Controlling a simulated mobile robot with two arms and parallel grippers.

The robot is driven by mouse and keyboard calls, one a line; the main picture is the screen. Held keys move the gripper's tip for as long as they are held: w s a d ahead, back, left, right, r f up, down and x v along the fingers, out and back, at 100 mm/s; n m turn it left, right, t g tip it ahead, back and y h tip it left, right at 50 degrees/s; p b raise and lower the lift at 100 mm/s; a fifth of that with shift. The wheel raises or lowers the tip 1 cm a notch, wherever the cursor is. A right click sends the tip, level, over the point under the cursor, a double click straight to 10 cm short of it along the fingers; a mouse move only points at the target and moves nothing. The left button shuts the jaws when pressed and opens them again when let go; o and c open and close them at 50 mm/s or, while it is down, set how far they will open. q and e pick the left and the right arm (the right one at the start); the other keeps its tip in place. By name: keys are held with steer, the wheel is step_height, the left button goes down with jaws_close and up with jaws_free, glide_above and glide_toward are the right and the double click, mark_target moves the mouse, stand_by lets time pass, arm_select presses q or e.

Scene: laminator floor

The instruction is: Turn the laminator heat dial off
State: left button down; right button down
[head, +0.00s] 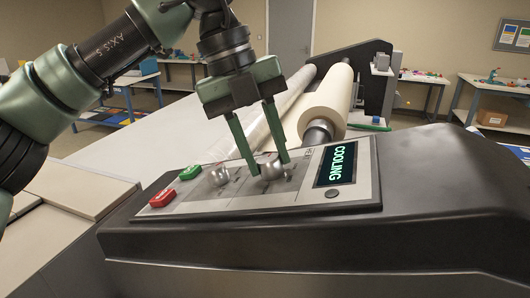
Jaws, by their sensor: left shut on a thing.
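The laminator's control panel (345,200) faces me on top of the dark machine body. It carries two round silver dials. My left gripper (269,167) reaches down from above, with its two green fingers on either side of the right-hand dial (270,171), and is shut on it. The left-hand dial (218,177) is free. The labels by the dials are too small to read, so I cannot tell which is marked heat. The display (336,164) reads COOLING in green letters. My right gripper is not in view.
A green button (191,172) and a red button (163,198) sit at the panel's left end. A small dark button (333,193) is below the display. Large rolls (327,102) lie behind the panel. Light boards (72,187) lie at the left.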

arm_select(q)
steer(key=shift+r+n, duration=0.1)
steer(key=shift+n, duration=0.3)
steer(key=c, duration=1)
jaws_free()
steer(key=shift+o, duration=0.2)
steer(key=v, duration=0.7)
steer(key=shift+r+b, duration=0.35)
steer(key=shift+a+f, duration=0.1)
steer(key=shift+a, duration=0.05)
